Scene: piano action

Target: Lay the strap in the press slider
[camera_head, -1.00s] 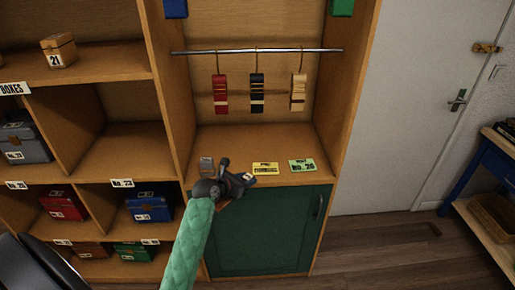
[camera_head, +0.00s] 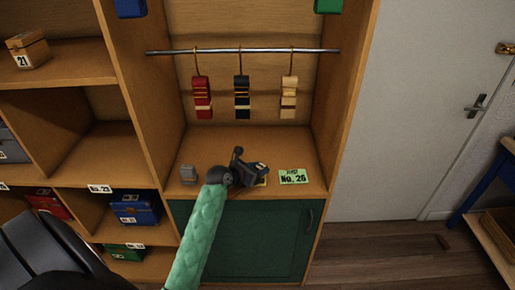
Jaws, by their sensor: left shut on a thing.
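My left gripper (camera_head: 262,168), at the end of a green-sleeved arm, is over the cabinet's counter. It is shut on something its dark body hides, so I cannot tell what. Three banded strap-like bundles hang on hooks from a rail: a red one (camera_head: 202,98), a dark one (camera_head: 242,97) and a cream one (camera_head: 289,97). They hang above and behind the gripper, apart from it. I cannot make out a press slider. My right gripper is not in view.
A yellow card is mostly hidden under the gripper. Shelves with boxes (camera_head: 136,208) stand left; a door (camera_head: 420,110) stands right.

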